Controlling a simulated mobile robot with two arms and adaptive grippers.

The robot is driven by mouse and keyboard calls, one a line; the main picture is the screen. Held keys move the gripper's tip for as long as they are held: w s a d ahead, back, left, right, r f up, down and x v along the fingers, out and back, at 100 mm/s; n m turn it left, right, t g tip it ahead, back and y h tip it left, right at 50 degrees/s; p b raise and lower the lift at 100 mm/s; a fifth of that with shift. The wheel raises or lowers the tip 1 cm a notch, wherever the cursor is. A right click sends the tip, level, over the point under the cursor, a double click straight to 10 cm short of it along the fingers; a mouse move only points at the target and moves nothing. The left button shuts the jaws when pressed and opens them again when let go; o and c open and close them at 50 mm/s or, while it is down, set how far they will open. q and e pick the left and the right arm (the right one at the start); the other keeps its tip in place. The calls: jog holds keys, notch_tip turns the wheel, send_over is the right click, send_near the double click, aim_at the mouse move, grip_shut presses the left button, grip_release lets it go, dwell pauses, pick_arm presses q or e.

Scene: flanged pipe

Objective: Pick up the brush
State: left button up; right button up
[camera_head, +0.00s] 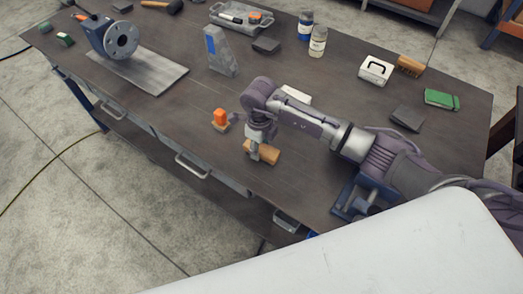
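A tan wooden block-like thing (266,153), perhaps the brush, lies on the workbench near its front edge. My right gripper (254,156) points down at its left part and partly hides it. The fingers are small and overlap it, so I cannot tell whether they are open or shut on it, or whether it is lifted. A second brown thing (410,66), which looks like a bristled brush, lies at the back right beside a white box. My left gripper is not in view.
The workbench (330,100) holds a flanged pipe (112,38) at the left, a grey-blue angled block (219,50), an orange-topped thing (220,118) left of my gripper, two bottles (317,41), a white box (375,70) and a green box (441,99).

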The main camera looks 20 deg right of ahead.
jog(key=c, duration=0.5)
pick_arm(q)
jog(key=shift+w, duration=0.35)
pick_arm(e)
jog(key=shift+c, duration=0.2)
jog(key=shift+r, duration=0.5)
notch_tip(320, 180, up, 3)
jog(key=shift+w+f+b, duration=0.1)
jog(key=shift+f+b, duration=0.1)
jog(key=shift+b, duration=0.8)
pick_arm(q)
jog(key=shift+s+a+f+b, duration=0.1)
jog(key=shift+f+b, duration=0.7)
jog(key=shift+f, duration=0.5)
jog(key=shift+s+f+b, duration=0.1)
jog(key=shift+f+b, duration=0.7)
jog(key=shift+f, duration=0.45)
pick_arm(e)
jog(key=s+d+r, duration=0.7)
jog(key=s+d, duration=0.1)
jog(key=shift+s+r, duration=0.25)
jog(key=shift+s, duration=0.15)
